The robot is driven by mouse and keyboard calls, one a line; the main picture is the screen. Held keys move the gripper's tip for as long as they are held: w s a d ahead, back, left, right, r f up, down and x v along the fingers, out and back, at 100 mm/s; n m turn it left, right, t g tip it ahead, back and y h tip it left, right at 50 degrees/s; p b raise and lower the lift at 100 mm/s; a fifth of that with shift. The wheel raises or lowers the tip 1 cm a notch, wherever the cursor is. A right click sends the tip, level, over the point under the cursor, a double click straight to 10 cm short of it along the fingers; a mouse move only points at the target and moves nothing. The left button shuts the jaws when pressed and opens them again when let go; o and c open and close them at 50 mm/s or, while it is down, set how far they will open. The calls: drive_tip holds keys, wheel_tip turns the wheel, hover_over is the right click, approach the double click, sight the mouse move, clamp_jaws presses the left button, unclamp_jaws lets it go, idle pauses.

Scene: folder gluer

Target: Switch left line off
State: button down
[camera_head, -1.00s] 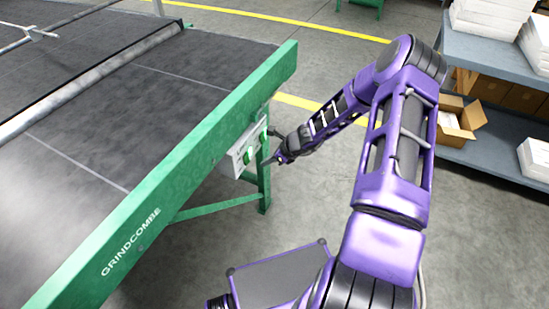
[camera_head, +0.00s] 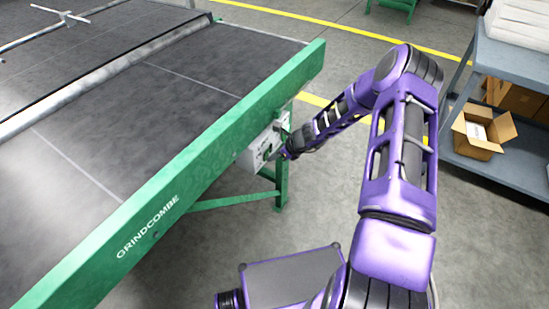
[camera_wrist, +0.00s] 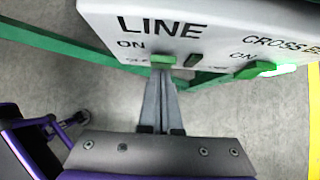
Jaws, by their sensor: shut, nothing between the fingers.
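A pale control box (camera_head: 259,154) hangs on the green side rail of the belt table. In the wrist view its face (camera_wrist: 130,12) carries the label "LINE" with "ON" below it. Under that is a green switch (camera_wrist: 163,59) with a dark piece (camera_wrist: 193,60) to its right. In the head view my gripper (camera_head: 280,155) partly hides the box.
The green rail (camera_head: 190,185) marked "GRINDCOMBE" borders the dark belt (camera_head: 120,125). A green leg (camera_head: 282,185) stands below the box. A grey shelf (camera_head: 490,160) with an open carton (camera_head: 482,135) is at the right. The floor between is clear.

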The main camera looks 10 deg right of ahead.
drive_tip(key=shift+r, duration=0.15)
drive_tip(key=shift+w+a+r+p, duration=0.1)
drive_tip(key=shift+r+p, duration=0.45)
drive_tip(key=shift+r, duration=0.25)
